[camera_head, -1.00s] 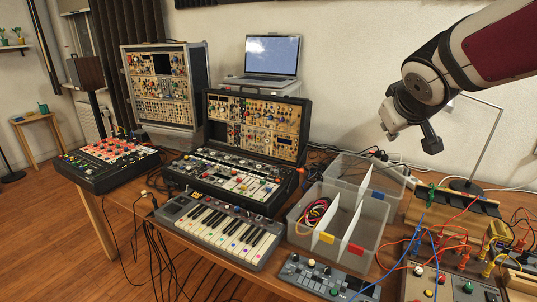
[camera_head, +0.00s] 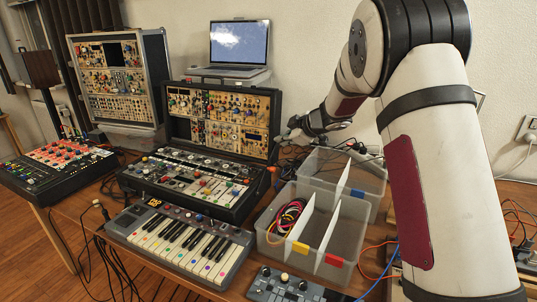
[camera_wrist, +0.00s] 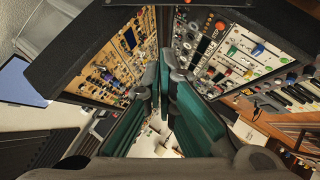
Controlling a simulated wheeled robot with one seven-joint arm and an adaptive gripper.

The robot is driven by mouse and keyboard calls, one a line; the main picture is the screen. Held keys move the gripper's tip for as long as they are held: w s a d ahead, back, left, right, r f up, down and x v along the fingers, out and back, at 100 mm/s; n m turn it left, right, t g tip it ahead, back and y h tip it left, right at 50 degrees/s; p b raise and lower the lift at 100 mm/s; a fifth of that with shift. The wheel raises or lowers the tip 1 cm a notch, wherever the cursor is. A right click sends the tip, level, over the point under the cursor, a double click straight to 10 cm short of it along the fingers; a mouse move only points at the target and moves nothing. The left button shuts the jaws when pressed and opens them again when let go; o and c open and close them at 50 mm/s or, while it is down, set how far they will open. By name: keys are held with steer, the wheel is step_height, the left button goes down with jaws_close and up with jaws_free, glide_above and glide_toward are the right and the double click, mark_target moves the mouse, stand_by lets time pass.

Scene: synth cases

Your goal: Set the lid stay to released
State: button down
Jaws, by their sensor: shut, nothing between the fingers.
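The open synth case has an upright lid (camera_head: 222,117) full of gold modules and a lower half (camera_head: 190,182) with knobs and white panels. My gripper (camera_head: 290,132) is beside the lid's right edge, shut and empty. In the wrist view its teal-padded fingers (camera_wrist: 163,75) point into the angle between the lid (camera_wrist: 112,62) on the left and the lower half (camera_wrist: 235,50) on the right. I cannot make out the lid stay for certain; the fingers hide part of that corner. A small orange part (camera_head: 272,169) shows at the case's right side.
A clear divided bin (camera_head: 310,240) with cables stands right of the case. A keyboard (camera_head: 180,243) lies in front of it. A laptop (camera_head: 239,45) stands behind, and another upright case (camera_head: 118,80) is at back left.

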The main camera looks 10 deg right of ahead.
steer(key=shift+w+a+f, duration=0.1)
steer(key=shift+f, duration=0.35)
steer(key=shift+w, duration=0.1)
steer(key=x, duration=0.4)
steer(key=b+x, duration=0.1)
steer(key=x, duration=0.2)
steer(key=d+f+b+x, duration=0.1)
steer(key=x, duration=0.3)
steer(key=shift+f, duration=0.3)
steer(key=shift+w+d+f, duration=0.2)
steer(key=shift+w+f, duration=0.2)
steer(key=shift+f, duration=0.15)
